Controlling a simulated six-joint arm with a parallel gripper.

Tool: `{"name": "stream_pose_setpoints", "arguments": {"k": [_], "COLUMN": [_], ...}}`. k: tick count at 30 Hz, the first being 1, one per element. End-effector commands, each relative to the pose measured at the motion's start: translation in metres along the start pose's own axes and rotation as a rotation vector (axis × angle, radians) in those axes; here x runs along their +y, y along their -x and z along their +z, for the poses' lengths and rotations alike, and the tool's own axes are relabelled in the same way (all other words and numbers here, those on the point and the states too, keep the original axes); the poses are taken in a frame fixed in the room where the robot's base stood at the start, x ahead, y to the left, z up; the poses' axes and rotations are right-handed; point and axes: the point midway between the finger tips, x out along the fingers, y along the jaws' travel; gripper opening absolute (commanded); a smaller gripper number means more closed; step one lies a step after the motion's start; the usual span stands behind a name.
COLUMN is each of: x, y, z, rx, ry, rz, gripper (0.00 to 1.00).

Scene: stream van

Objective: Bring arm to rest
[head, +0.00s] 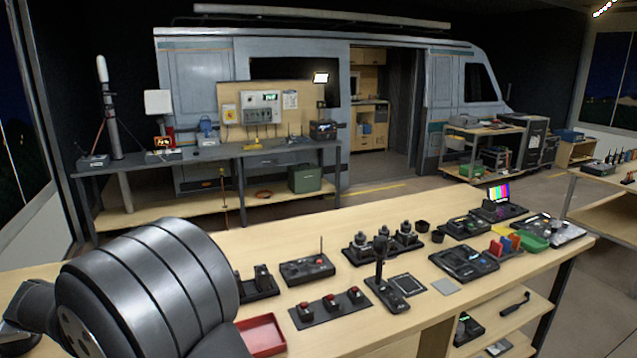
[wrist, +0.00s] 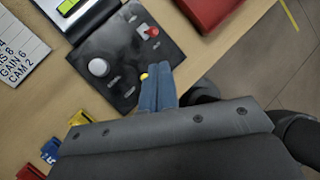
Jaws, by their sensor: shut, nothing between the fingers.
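My gripper (wrist: 157,88) shows in the wrist view, its blue-grey fingers closed together with nothing between them. The fingertips appear over the lower right edge of a black control panel (wrist: 120,62) with a white knob and a red-topped switch. A small yellow spot shows beside the fingertips. I cannot tell whether the fingers touch the panel. In the head view, a thick dark grey ringed link of my arm fills the lower left. My gripper cannot be seen there.
The wooden bench (head: 215,233) carries a red tray (head: 262,336), a joystick (head: 384,285), a three-button strip (head: 330,307) and several control boxes. In the wrist view, a red object (wrist: 208,10), a lettered card (wrist: 18,45) and coloured blocks (wrist: 80,117) lie nearby. Floor shows at right.

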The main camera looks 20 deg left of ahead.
Motion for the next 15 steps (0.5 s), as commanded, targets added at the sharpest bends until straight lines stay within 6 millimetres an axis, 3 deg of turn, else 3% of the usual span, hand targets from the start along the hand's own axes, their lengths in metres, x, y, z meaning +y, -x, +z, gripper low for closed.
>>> {"name": "stream_pose_setpoints", "arguments": {"k": [15], "x": [-0.011], "y": [0.018], "z": [0.018], "rx": [0.356], "ry": [-0.636], "rz": [0.017], "gripper": [0.00]}}
